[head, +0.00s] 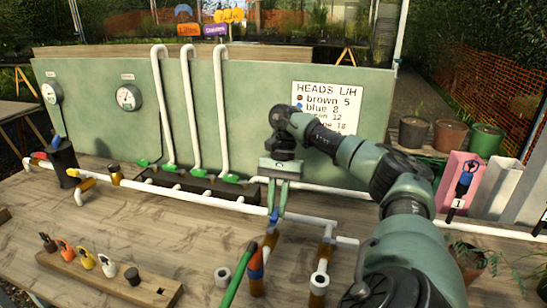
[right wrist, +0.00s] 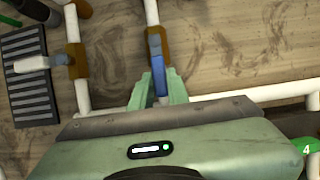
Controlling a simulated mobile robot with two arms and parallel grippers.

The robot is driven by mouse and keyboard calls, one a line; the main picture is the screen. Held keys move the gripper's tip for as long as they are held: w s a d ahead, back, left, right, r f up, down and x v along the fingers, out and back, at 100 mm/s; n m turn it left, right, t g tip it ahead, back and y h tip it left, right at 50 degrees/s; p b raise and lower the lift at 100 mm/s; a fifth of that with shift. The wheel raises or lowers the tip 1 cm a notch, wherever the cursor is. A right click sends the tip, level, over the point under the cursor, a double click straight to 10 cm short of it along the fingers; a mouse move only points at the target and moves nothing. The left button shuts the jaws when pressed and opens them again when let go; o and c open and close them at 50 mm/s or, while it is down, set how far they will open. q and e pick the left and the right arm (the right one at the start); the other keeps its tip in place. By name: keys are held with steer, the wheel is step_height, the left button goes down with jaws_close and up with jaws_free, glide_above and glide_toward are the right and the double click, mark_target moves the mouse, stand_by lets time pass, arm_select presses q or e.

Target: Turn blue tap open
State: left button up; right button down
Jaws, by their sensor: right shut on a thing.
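The blue tap has a blue lever (head: 274,215) on a brown body (head: 270,240), fitted to a white pipe at the middle front of the bench. In the right wrist view the blue lever (right wrist: 157,72) lies roughly in line with its pipe, against the brown body (right wrist: 157,45). My right gripper (head: 277,208) reaches down over the tap, shut with its green fingers on either side of the lever, as the right wrist view (right wrist: 159,88) also shows. The fingers hide part of the lever. My left gripper is not in view.
A tap with a white lever (right wrist: 35,62) sits on a parallel pipe. A green rod (head: 238,273) stands close in front of the blue tap. A wooden rack (head: 110,277) of coloured fittings lies front left. A sign (head: 327,105) hangs on the green back panel.

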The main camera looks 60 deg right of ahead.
stand_by(0.4)
steer(key=c, duration=1.4)
jaws_free()
steer(key=shift+o, duration=0.2)
steer(key=v, duration=0.2)
steer(key=shift+w+d+r, duration=0.15)
steer(key=shift+w+r, duration=0.05)
steer(key=shift+r, duration=0.1)
steer(key=p+v, duration=0.3)
steer(key=v, duration=0.2)
steer(key=shift+p, duration=0.35)
